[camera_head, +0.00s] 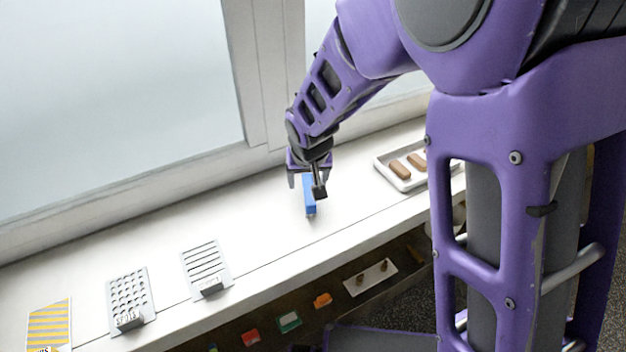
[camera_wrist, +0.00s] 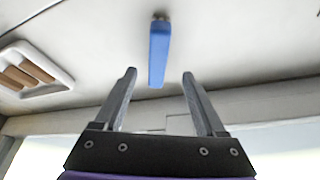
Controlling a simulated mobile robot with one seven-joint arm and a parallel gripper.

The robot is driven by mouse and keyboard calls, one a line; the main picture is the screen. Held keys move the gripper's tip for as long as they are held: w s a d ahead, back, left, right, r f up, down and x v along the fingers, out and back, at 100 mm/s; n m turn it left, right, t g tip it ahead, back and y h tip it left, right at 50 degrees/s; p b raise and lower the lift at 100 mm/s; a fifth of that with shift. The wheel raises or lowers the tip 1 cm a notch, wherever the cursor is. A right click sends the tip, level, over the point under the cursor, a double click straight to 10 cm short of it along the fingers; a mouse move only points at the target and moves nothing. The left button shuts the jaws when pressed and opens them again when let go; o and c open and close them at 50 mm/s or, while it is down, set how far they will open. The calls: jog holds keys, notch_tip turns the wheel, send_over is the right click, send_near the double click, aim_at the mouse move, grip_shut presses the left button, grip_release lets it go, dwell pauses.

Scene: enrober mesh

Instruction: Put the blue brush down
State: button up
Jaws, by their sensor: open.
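The blue brush (camera_head: 309,198) lies on the white counter (camera_head: 262,226), below my gripper (camera_head: 308,182) in the head view. In the wrist view, the blue brush (camera_wrist: 159,52) shows as a long blue block with a small brownish end at the top. My gripper (camera_wrist: 159,88) is open, with a finger on each side and clear space between them. The brush lies beyond the fingertips, roughly in line with the gap, and neither finger appears to touch it.
A white tray with brown bars (camera_head: 383,164) sits to the right on the counter. A slotted plate (camera_head: 203,262), a perforated plate (camera_head: 128,290) and a yellow-striped plate (camera_head: 50,322) lie to the left. A shelf below holds small coloured items. A window wall stands behind.

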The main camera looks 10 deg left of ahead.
aim_at(309, 189)
jog(key=x, duration=0.5)
jog(key=shift+d, duration=0.2)
jog(key=shift+s+f+b, duration=0.1)
jog(key=shift+f+b, duration=0.2)
jog(key=shift+b, duration=0.2)
jog(key=shift+c, duration=0.3)
grip_shut()
dwell(0.4)
